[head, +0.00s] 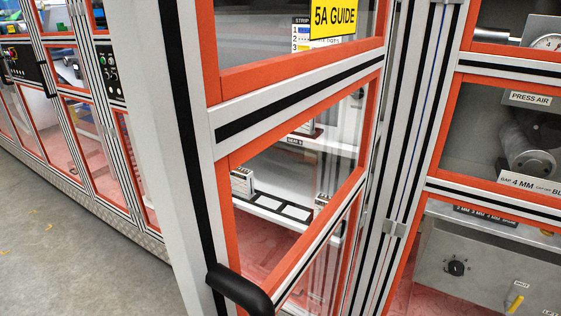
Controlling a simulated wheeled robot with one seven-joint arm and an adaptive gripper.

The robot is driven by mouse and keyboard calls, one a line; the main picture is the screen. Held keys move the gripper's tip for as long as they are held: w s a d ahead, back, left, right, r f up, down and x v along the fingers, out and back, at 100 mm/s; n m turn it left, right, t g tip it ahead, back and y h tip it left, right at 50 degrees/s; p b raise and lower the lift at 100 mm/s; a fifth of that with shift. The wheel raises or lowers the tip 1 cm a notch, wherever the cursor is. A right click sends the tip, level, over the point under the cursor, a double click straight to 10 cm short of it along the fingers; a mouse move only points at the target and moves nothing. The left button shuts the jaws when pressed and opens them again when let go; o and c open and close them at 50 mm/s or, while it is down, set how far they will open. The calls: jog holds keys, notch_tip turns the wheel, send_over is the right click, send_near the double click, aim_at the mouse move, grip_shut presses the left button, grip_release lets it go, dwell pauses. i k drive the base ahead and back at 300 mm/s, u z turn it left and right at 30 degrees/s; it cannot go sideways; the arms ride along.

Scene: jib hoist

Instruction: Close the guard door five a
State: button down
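The guard door five a (185,150) stands open, swung out towards me. It has a pale metal frame with a black strip, orange-edged clear panes and a yellow "5A GUIDE" label (332,18). Its free edge is nearest me at centre left, and its far side meets a post with hinges (395,228) on the right. A black handle (240,290) sticks out low on the free edge, at the bottom of the view. The door's top and bottom are cut off. My gripper is not in view.
Left of the door, a row of orange-framed guard panels (85,120) with black control plates runs back along the machine. Grey floor (60,240) lies clear at lower left. Right of the hinge post, fixed panels show a "PRESS AIR" label (530,98) and a grey box with a knob (457,266).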

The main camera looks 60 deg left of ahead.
aim_at(194, 122)
jog(key=u, duration=1.55)
jog(key=k, duration=1.65)
jog(key=z, duration=1.55)
jog(key=i, duration=0.95)
jog(key=u, duration=1.75)
